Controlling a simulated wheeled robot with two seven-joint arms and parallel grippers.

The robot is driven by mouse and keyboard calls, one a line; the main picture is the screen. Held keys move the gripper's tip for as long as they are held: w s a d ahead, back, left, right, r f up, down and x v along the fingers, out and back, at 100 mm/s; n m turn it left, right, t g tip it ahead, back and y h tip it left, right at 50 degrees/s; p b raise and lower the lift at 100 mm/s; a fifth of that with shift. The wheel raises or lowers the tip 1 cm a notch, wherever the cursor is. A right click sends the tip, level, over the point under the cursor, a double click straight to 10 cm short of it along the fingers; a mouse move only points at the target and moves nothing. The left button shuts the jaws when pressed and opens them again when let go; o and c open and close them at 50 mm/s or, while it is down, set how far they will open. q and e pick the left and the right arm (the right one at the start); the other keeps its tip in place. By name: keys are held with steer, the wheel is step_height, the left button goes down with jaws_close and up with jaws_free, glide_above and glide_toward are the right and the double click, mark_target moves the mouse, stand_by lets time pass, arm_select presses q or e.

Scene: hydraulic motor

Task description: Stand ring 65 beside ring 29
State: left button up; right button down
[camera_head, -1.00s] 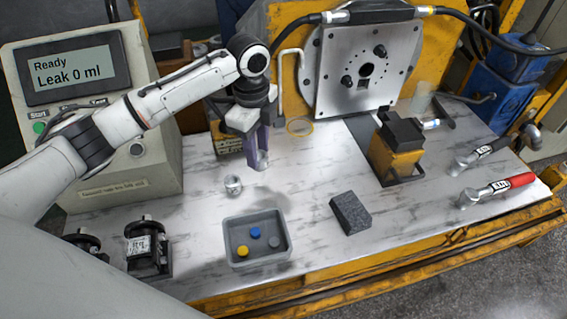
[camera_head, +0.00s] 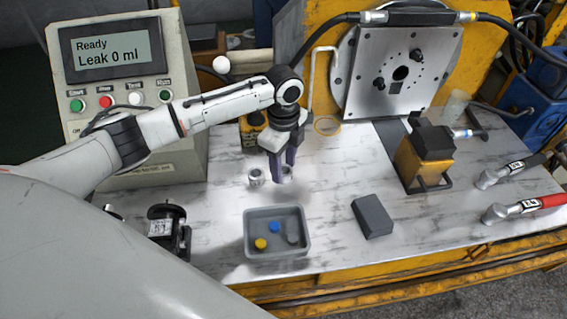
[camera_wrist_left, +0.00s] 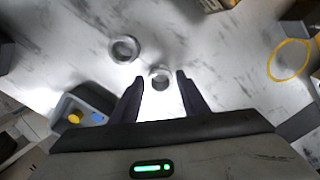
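Two small metal rings stand on the pale marbled tabletop, a short gap apart. The left ring (camera_head: 256,177) also shows in the left wrist view (camera_wrist_left: 124,48). The right ring (camera_head: 288,174) sits between the fingertips of my left gripper (camera_head: 284,170) and also shows in the wrist view (camera_wrist_left: 160,77). In that view the left gripper (camera_wrist_left: 157,78) is open, with a gap between each dark finger and this ring. I cannot read numbers on either ring, so I cannot tell which is 65 or 29. My right gripper is out of view.
A grey tray (camera_head: 250,245) with colored pieces stands in front of the rings. A dark block (camera_head: 373,216) lies to its right. A yellow loop (camera_head: 327,125) lies behind, near the metal plate (camera_head: 400,75). The leak tester (camera_head: 120,75) is at left.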

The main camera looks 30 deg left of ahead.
arm_select(q)
steer(key=shift+o, duration=0.6)
step_height(320, 180, up, 12)
steer(key=shift+r+p, duration=0.15)
steer(key=shift+p, duration=0.2)
